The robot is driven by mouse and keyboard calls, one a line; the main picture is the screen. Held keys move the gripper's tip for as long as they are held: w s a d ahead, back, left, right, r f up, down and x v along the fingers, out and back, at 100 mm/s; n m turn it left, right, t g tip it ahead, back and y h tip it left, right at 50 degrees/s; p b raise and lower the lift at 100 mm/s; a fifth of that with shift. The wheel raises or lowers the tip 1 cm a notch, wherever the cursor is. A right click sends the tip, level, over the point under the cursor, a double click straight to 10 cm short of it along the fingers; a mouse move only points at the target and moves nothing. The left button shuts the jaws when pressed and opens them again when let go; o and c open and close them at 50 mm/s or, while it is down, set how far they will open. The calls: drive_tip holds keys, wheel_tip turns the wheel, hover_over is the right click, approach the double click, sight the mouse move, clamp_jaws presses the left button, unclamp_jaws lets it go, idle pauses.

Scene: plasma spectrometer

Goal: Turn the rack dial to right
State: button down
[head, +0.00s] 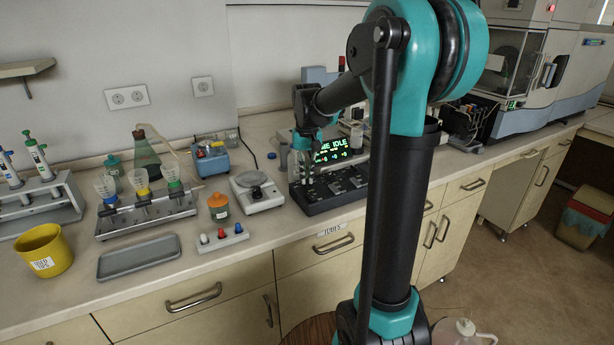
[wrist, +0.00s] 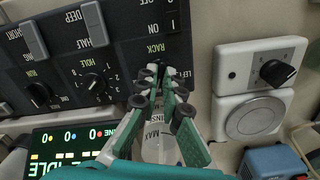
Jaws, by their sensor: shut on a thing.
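The black control console (head: 318,201) stands on the bench in the head view, with a lit display (head: 336,152) at its back. In the wrist view the panel appears upside down, and the word RACK is printed beside the dial my fingers cover. My gripper (wrist: 153,88) is shut on this rack dial (wrist: 157,68). Only a small dark part of the dial shows between the fingertips, so its pointing direction is hidden. In the head view my gripper (head: 303,165) reaches down to the console's left part.
Another black dial, marked HOLE (wrist: 94,83), and light sliders (wrist: 95,23) share the panel. A white balance-like device (head: 257,192) with its own knob (wrist: 277,72) stands close beside the console. A small blue device (head: 211,158) stands farther left.

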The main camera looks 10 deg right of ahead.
idle(0.3)
drive_tip(key=c, duration=1.7)
unclamp_jaws()
wheel_tip(320, 180, up, 12)
